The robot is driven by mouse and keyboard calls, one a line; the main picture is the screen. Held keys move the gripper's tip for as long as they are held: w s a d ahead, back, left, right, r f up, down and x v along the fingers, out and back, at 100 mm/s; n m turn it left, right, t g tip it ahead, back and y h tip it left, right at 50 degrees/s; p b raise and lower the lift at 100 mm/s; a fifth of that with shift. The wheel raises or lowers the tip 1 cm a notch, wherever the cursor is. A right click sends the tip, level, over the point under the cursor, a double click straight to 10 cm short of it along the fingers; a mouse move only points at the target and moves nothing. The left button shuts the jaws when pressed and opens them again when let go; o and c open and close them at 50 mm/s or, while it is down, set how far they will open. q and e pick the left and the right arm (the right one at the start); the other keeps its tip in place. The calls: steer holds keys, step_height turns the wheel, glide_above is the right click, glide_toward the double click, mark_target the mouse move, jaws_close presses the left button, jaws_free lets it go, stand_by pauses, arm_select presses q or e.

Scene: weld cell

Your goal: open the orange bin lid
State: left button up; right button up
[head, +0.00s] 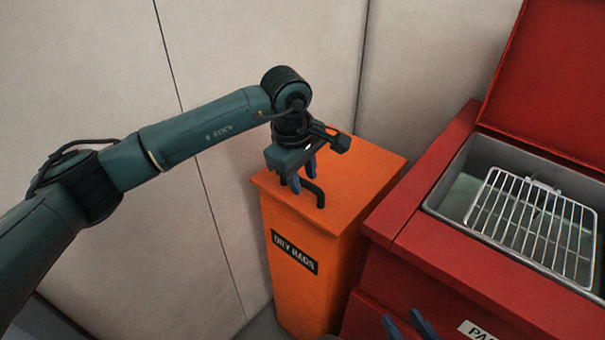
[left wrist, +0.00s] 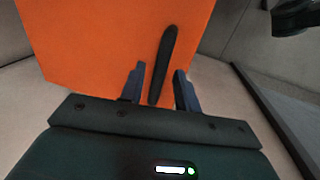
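My left gripper (head: 302,174) is over the handle, pointing down. In the left wrist view its blue fingers are apart, with the handle (left wrist: 164,62) between them and gaps on both sides. My right gripper (head: 408,326) shows only its two parted fingertips at the bottom edge.
A red parts washer (head: 440,250) stands close to the bin's right, its red lid (head: 555,85) raised. A wire basket (head: 530,225) sits in its grey basin. Pale wall panels (head: 270,40) rise behind and left of the bin.

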arm_select(q)
jaws_close()
steer(key=shift+r, duration=0.15)
